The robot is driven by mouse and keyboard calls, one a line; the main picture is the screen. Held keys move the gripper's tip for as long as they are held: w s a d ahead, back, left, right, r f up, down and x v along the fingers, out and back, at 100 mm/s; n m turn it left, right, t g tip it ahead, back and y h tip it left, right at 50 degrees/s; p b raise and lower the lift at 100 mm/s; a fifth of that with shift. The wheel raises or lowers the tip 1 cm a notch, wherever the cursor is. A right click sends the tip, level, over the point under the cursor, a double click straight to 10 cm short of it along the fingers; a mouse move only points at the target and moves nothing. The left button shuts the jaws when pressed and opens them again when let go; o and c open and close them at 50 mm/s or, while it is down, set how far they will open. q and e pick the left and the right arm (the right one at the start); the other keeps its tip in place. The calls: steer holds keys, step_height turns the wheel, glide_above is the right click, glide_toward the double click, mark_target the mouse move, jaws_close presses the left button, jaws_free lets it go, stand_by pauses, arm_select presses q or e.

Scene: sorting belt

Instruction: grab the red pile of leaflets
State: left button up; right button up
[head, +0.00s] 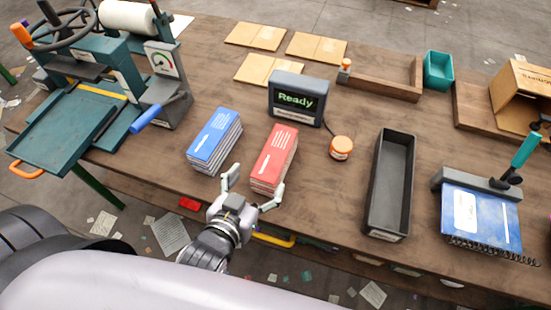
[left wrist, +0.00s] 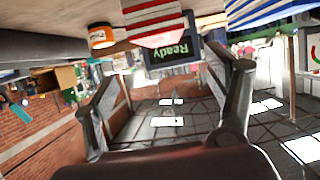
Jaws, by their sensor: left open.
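The red pile of leaflets (head: 274,157) lies on the wooden table, right of a blue pile of leaflets (head: 214,139). My left gripper (head: 252,183) is open and empty at the near end of the red pile. One finger is near the front of the gap between the piles, the other by the red pile's near right corner. I cannot tell whether either finger touches it. In the left wrist view, which looks upside down, the red pile (left wrist: 155,22) shows at the top, beyond the open fingers of the left gripper (left wrist: 172,78). My right gripper is not in view.
A "Ready" display (head: 298,98) stands behind the red pile. A green press (head: 95,95) stands at the left. A blue notebook (head: 480,217) lies at the right.

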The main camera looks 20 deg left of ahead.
arm_select(q)
steer(key=p, duration=0.1)
glide_toward(276, 158)
steer(key=w, duration=0.4)
steer(key=shift+w+d+r, duration=0.25)
steer(key=shift+r, duration=0.15)
steer(key=shift+p+x, duration=0.7)
steer(key=shift+x, duration=1.9)
steer(key=shift+a, duration=0.1)
steer(key=shift+c, duration=0.3)
steer(key=shift+c, duration=1.3)
steer(key=shift+s, duration=0.1)
steer(key=c, duration=1.3)
steer(key=shift+c, duration=0.5)
steer(key=shift+r, duration=0.1)
